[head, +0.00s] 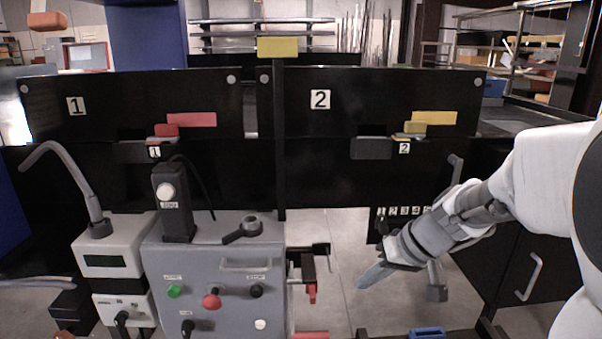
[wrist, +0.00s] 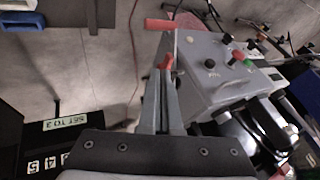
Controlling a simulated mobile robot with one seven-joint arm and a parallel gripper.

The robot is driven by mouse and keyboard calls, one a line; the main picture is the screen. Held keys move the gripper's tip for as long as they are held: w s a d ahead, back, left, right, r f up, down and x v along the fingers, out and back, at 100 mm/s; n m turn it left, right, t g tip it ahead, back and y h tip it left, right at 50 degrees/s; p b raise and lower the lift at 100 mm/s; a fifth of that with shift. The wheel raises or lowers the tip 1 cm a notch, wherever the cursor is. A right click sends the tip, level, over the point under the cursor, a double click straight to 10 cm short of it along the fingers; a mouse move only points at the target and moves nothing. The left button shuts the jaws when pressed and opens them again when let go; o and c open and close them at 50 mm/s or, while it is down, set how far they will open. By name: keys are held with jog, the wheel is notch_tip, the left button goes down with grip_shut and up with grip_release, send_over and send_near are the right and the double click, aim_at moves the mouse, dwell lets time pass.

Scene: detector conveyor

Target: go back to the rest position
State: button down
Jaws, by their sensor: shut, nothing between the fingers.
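My gripper (head: 362,284) hangs right of centre in the head view, pointing down and to the left. Its fingers are shut with nothing held. In the wrist view, the closed fingers (wrist: 165,90) point up the picture, with small red parts near and beyond their tips. My gripper is right of the grey control box (head: 215,285) and apart from it in the head view. The control box also shows in the wrist view (wrist: 215,85), right of the fingers.
Black panels numbered 1 (head: 130,100) and 2 (head: 375,100) stand behind. A red-handled clamp-like part (head: 309,275) sticks out beside the control box. A grey meter with a bent hose (head: 108,260) stands left. A cabinet with a handle (head: 528,262) is right. Bare floor (head: 345,240) shows between.

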jog(key=s+a+r+m+t+h, duration=0.1)
jog(key=s+r+h, duration=0.2)
jog(key=s, duration=0.6)
jog(key=s+r+h, duration=0.2)
jog(key=s+r, duration=0.1)
jog(key=s, duration=0.6)
notch_tip(320, 180, up, 13)
jog(key=p, duration=1.3)
jog(key=shift+s+d+r, duration=0.15)
jog(key=shift+s, duration=0.2)
